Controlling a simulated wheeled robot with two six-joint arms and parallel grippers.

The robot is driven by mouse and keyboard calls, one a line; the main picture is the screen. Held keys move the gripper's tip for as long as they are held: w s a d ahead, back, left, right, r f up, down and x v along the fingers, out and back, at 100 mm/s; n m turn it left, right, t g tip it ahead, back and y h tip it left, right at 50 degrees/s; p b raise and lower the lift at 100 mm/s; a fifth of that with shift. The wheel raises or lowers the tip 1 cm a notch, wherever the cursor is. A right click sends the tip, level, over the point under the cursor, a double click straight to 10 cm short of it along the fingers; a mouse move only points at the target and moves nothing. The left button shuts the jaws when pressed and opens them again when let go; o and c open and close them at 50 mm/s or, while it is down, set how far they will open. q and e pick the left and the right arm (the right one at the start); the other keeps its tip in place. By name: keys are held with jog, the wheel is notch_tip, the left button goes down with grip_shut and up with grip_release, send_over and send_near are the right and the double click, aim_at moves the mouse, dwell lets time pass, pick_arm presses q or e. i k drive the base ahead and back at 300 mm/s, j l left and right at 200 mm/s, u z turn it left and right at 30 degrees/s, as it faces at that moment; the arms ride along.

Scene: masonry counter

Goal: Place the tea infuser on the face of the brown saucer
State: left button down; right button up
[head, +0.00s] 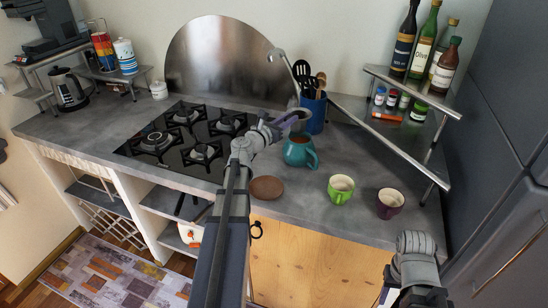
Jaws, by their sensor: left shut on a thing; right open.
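The brown saucer (266,188) lies flat and bare on the counter near its front edge, left of the teal mug (300,152). My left gripper (276,126) is above the counter, behind and above the saucer, just left of the blue utensil pot. It is shut on a small grey-purple thing (297,115), which I take to be the tea infuser; its shape is partly hidden by the jaws. My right gripper (414,246) is low at the right, in front of the counter edge, apart from the saucer; its jaws are hard to make out.
A green cup (341,188) and a purple cup (390,203) stand right of the mug. The blue utensil pot (313,112) stands behind it. A gas hob (185,140) is at left. A slanted metal shelf (395,140) bounds the right.

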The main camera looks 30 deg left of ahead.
aim_at(265, 190)
jog(key=l+u, duration=0.6)
jog(key=u, duration=0.15)
jog(key=k+l+u, duration=0.15)
jog(key=u, duration=0.2)
jog(key=l, duration=0.1)
